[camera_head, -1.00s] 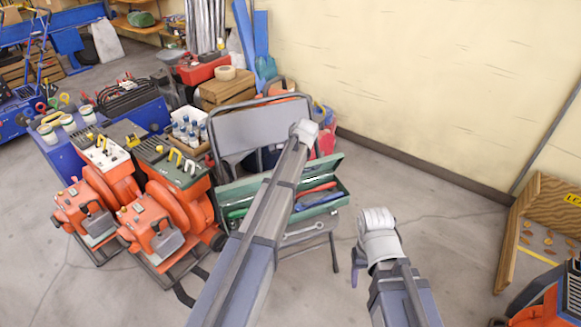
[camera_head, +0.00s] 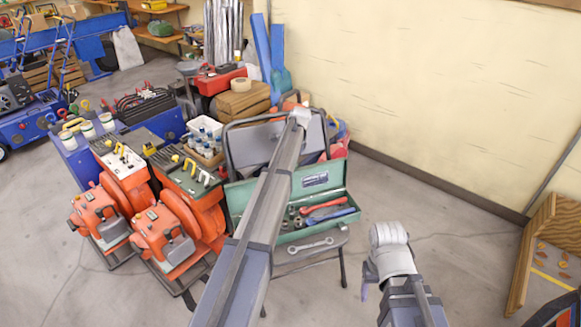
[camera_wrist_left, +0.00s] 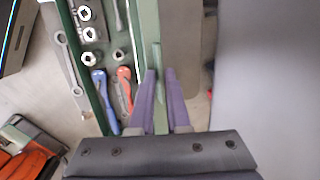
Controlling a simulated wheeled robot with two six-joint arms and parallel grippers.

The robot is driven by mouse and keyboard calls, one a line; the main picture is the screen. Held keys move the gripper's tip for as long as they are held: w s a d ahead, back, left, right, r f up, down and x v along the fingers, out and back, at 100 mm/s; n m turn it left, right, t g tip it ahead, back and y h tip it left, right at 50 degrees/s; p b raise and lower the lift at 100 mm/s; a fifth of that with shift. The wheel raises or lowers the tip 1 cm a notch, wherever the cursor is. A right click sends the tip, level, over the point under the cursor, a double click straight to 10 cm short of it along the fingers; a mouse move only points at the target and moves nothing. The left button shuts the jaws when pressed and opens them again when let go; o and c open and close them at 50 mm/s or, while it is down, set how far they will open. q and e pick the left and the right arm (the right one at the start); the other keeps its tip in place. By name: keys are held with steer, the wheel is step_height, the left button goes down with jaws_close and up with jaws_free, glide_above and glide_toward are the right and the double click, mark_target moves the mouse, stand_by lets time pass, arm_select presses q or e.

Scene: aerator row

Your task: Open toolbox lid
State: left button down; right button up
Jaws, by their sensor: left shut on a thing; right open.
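The green toolbox (camera_head: 346,216) sits on a grey folding chair with its lid (camera_head: 328,178) raised at the back, its inner face and label showing. Wrenches and sockets lie inside it. My left forearm crosses in front of the toolbox and hides its middle and the left gripper in the head view. In the left wrist view my left gripper (camera_wrist_left: 160,80) is shut on the green lid's edge (camera_wrist_left: 158,58), one purple finger on each side. My right gripper (camera_head: 366,285) is open and empty, low to the right of the chair.
The chair (camera_head: 332,240) has a loose wrench (camera_head: 311,245) on its seat front. Orange machines (camera_head: 165,238) stand close on the left. A wooden crate (camera_head: 545,245) stands at the right. The floor between chair and crate is clear.

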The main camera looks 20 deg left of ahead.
arm_select(q)
steer(key=shift+a, duration=0.15)
steer(key=c, duration=1)
jaws_free()
steer(key=shift+o, duration=0.2)
step_height(320, 180, up, 8)
steer(key=d+p, duration=0.1)
steer(key=p, duration=0.6)
steer(key=shift+d+f+p, duration=0.15)
steer(key=shift+d+p, duration=0.15)
steer(key=shift+p, duration=0.05)
